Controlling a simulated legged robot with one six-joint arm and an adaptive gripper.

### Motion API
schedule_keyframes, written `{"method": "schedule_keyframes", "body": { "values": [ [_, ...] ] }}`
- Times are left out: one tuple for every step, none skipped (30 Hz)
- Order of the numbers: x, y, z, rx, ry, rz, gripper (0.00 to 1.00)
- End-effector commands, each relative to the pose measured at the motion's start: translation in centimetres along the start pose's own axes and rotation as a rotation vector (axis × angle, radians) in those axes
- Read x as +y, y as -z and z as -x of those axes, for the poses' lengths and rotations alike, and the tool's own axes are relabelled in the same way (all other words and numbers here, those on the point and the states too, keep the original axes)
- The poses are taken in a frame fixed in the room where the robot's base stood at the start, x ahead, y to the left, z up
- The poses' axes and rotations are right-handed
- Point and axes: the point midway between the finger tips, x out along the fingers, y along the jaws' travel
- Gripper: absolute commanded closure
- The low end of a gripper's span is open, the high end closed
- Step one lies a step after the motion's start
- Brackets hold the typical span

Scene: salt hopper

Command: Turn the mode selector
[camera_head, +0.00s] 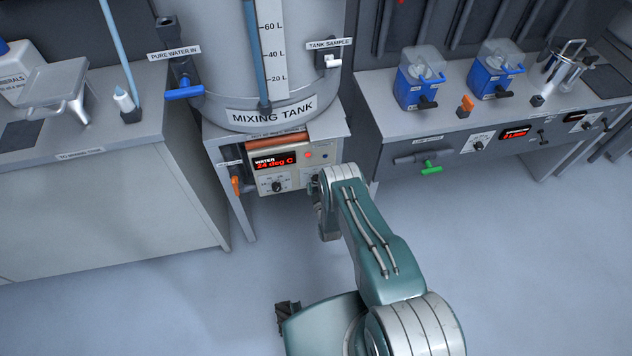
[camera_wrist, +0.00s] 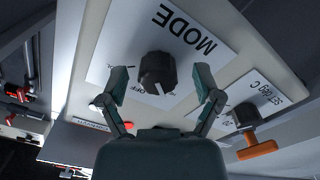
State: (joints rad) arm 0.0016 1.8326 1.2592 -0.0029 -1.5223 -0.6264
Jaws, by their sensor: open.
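The mode selector (camera_wrist: 158,70) is a black knob on a white plate marked MODE, which appears upside down in the wrist view. My gripper (camera_wrist: 160,80) is open, with one finger on each side of the knob. Gaps show between the fingers and the knob, and I cannot tell the depth. In the head view my gripper (camera_head: 326,205) is at the right end of the control box (camera_head: 290,160) under the mixing tank; the selector is hidden there.
A second dial marked SET DEG C (camera_wrist: 245,114) and an orange handle (camera_wrist: 257,150) lie close to the right finger in the wrist view. The mixing tank (camera_head: 268,85) stands above the box. Benches flank it; the floor (camera_head: 170,305) in front is clear.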

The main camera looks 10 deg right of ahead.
Motion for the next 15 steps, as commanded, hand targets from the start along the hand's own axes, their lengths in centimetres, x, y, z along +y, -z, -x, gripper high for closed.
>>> {"method": "schedule_keyframes", "body": {
  "values": [
    [0.0, -0.1, 0.5, -0.003, 0.002, 0.000, 0.17],
    [-0.1, -0.1, 0.9, -0.003, 0.002, 0.000, 0.17],
    [-0.1, -0.1, 1.5, -0.004, 0.002, 0.000, 0.17],
    [-0.1, -0.1, 2.1, -0.004, 0.003, 0.000, 0.17],
    [-0.1, -0.1, 2.7, -0.004, 0.003, 0.000, 0.17],
    [-0.1, -0.1, 3.5, -0.004, 0.003, 0.000, 0.17],
    [-0.2, -0.1, 4.2, -0.005, 0.004, 0.000, 0.17],
    [-0.1, -0.1, 4.8, -0.004, 0.004, 0.001, 0.17],
    [-0.1, -0.1, 5.7, -0.004, 0.003, 0.001, 0.17],
    [-0.2, -0.1, 6.4, -0.005, 0.004, 0.001, 0.17],
    [-0.2, -0.1, 7.0, -0.004, 0.004, 0.001, 0.17],
    [-0.2, -0.1, 7.8, -0.004, 0.004, 0.001, 0.17],
    [-0.2, -0.1, 8.3, -0.004, 0.004, 0.001, 0.17],
    [-0.2, 0.0, 8.9, -0.003, 0.004, 0.001, 0.17],
    [-0.2, -0.1, 9.5, -0.003, 0.004, 0.001, 0.17]
  ]
}}
